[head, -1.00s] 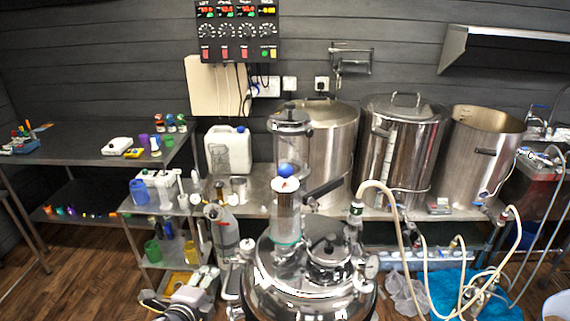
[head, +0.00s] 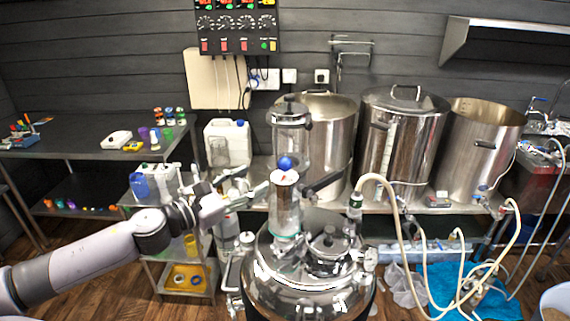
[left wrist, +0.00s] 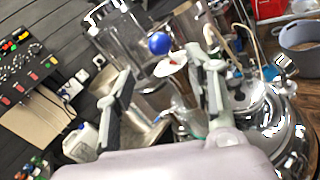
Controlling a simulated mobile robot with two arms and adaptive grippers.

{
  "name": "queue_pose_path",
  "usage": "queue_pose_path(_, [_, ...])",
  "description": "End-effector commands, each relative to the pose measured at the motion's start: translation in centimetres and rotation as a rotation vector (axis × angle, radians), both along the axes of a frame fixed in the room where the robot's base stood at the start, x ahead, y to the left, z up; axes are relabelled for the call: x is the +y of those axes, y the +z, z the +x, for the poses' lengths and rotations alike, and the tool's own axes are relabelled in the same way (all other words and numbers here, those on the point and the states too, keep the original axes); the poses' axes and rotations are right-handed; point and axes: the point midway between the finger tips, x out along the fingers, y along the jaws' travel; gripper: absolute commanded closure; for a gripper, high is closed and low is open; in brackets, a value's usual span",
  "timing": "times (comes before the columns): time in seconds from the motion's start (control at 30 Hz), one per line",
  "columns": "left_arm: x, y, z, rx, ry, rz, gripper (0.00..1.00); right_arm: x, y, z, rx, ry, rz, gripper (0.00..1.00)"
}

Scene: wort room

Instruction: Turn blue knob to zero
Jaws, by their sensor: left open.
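The blue knob (head: 286,163) is a round ball on top of a glass and steel column (head: 286,205) that rises from a shiny steel vessel (head: 300,275). It also shows in the left wrist view (left wrist: 159,43), above a white disc with a red mark. My left gripper (head: 245,184) is open and empty, to the left of the column top and slightly lower than the knob. In the left wrist view its two fingers (left wrist: 160,82) are spread, with the knob seen between and beyond them, not touched. My right gripper is not in view.
A control panel (head: 238,25) hangs on the wall. Large steel pots (head: 403,140) stand on the back bench. A white canister (head: 227,145) stands behind my left gripper. Hoses (head: 398,225) run at the right. A side table (head: 80,142) with small items is at the left.

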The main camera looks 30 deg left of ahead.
Motion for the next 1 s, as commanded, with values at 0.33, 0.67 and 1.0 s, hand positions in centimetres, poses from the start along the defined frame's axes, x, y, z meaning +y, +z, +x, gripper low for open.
queue_pose_path(0.33, [-0.9, 0.2, 4.0, -0.004, -0.001, -0.005, 0.51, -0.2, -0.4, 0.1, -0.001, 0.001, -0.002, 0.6])
queue_pose_path(0.67, [-1.4, 0.3, 6.6, -0.003, 0.004, -0.006, 0.51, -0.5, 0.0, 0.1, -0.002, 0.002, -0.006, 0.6])
queue_pose_path(1.0, [-1.9, 0.4, 9.2, -0.002, 0.005, -0.008, 0.51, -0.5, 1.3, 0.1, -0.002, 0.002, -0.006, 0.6])
